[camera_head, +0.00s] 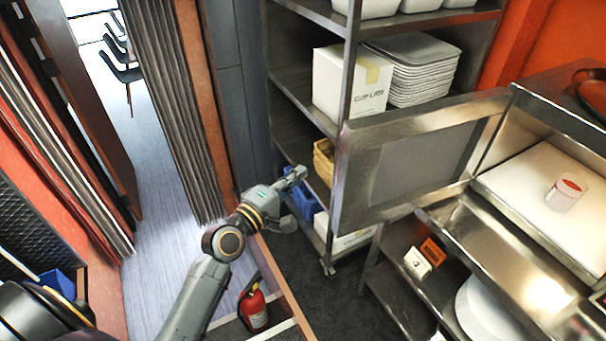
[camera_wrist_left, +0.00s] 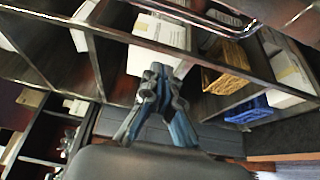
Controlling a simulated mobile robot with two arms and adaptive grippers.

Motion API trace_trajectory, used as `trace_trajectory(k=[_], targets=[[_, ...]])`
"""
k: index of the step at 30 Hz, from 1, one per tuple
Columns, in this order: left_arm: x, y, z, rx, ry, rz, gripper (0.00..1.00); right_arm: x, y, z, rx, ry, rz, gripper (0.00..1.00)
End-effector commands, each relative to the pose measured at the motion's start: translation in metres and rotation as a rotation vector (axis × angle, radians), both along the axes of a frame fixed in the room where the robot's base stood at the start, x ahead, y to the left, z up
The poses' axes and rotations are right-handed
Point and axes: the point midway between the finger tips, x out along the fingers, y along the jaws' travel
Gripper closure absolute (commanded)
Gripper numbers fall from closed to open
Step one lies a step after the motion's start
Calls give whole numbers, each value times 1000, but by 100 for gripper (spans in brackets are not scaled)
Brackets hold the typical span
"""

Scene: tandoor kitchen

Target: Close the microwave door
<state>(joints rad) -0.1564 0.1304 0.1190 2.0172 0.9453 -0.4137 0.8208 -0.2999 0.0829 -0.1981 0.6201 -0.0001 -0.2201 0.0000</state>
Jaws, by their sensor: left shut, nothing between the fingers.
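The microwave door (camera_head: 350,185) is a steel panel with a grey window, and it stands wide open, swung out to the left of the microwave (camera_head: 560,122). The bright microwave interior is open to view, with a white cup-like item with a red top (camera_head: 566,193) inside. My left gripper (camera_head: 298,174) is left of the door's free edge, in front of the shelving, and looks apart from the door. Its fingers are together and empty; they also show in the left wrist view (camera_wrist_left: 155,78). My right gripper is not seen.
A steel rack holds a white box (camera_head: 350,84), stacked trays (camera_head: 412,72), a yellow basket (camera_head: 324,160) and a blue bin (camera_head: 303,205) behind the left gripper. A fire extinguisher (camera_head: 254,306) stands below. Dark floor lies clear beneath the door.

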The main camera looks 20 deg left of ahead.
Motion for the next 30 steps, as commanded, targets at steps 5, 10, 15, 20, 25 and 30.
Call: trace_trajectory(k=[5,10,15,20,25,30], targets=[[39,-10,4,-3,-2,0,100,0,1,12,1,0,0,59],[74,-18,4,0,-1,0,100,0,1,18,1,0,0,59],[64,-39,3,-1,3,-1,100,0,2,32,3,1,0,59],[56,-50,1,0,2,-1,100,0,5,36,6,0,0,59],[54,-53,0,1,1,1,100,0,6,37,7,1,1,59],[54,-52,0,2,1,0,100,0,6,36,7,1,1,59]])
